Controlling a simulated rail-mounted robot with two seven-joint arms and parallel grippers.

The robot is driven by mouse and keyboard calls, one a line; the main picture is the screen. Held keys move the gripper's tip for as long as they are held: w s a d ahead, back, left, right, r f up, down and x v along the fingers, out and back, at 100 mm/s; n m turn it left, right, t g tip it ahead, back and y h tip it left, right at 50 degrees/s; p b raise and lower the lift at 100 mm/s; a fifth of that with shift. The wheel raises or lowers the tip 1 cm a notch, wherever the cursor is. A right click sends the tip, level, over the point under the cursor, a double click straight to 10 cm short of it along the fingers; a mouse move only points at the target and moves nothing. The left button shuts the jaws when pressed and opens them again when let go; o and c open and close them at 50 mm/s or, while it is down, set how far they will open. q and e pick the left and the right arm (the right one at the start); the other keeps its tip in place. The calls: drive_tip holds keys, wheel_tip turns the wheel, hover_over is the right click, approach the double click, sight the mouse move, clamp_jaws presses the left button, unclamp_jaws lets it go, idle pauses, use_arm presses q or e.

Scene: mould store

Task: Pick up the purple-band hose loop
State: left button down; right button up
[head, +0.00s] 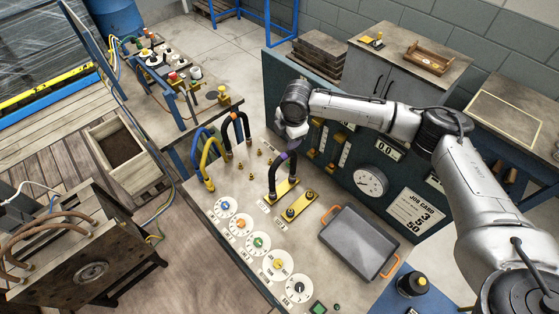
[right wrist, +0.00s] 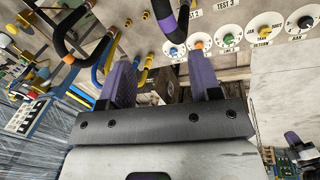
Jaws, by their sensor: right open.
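The purple-band hose loop (head: 283,166) is a black arched hose with a purple band near its top. It stands upright on the test bench by a brass plate in the head view. In the right wrist view the purple-band hose loop (right wrist: 168,22) shows at the top, cut off by the picture edge. My right gripper (head: 289,140) is just above the loop in the head view. In the right wrist view my right gripper (right wrist: 160,66) is open, its purple fingers apart and empty. The hose lies beyond the fingertips, between them sideways. My left gripper is not in view.
A black orange-banded hose loop (head: 237,124), a yellow hose (head: 212,160) and a blue hose (head: 200,143) stand to the left. A grey tray (head: 357,244) with orange handles lies on the bench to the right. Several dials line the bench's front. A gauge panel (head: 340,165) rises behind.

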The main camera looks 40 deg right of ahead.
sight(285, 155)
drive_tip(key=f, duration=0.2)
drive_tip(key=f+n, duration=0.1)
drive_tip(key=f, duration=0.2)
drive_tip(key=w+f+n, duration=0.1)
drive_tip(key=f, duration=0.2)
drive_tip(key=shift+a+f+p, duration=0.2)
drive_tip(key=shift+f+p, duration=0.05)
drive_tip(key=shift+p, duration=0.1)
drive_tip(key=f+p, duration=0.1)
drive_tip(key=f, duration=0.3)
drive_tip(key=shift+w, duration=0.2)
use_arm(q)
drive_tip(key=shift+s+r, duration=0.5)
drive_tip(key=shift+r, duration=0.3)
use_arm(e)
drive_tip(key=shift+w+d+f, duration=0.1)
drive_tip(key=shift+w+f, duration=0.05)
drive_tip(key=shift+f, duration=0.55)
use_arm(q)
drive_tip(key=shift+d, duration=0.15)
use_arm(e)
drive_tip(key=shift+c, duration=0.5)
drive_tip(key=c, duration=0.9)
clamp_jaws()
